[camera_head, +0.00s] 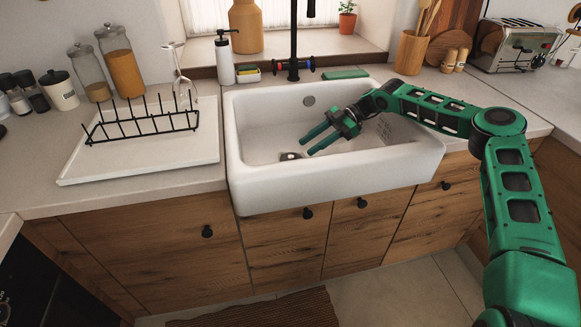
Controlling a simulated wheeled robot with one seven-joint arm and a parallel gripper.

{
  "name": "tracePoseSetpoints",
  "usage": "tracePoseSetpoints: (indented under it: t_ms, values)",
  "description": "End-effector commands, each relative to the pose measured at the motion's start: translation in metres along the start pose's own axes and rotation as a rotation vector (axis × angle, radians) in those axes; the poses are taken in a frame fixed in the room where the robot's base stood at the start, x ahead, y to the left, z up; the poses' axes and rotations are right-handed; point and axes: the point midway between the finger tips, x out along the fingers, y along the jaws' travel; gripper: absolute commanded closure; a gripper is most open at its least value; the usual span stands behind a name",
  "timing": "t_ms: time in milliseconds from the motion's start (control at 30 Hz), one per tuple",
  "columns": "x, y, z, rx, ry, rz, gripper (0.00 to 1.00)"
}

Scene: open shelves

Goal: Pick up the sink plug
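The white sink (335,185) is set into the counter. A small round metallic and dark piece (290,156), which looks like the sink plug at the drain, lies on the basin floor. It is small, and I cannot tell whether it sits in the drain or beside it. My gripper (306,148) reaches into the basin from the right, with its two green fingers spread apart and nothing visible between them. The fingertips are just right of the plug and seem apart from it; the height between them is unclear.
A black faucet (294,45) stands behind the sink. A dish rack (143,125) on a white drainboard (140,160) is to the left, with a glass behind it. A green sponge (345,73) lies on the back rim. The sink walls surround my gripper.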

Motion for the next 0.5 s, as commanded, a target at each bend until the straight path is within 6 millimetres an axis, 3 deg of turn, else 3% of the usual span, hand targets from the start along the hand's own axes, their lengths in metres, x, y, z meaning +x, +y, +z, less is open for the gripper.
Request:
tracePoseSetpoints:
  t_ms: [500]
  values:
    - [0.057,0.004,0.004,0.001,0.001,-0.001,0.61]
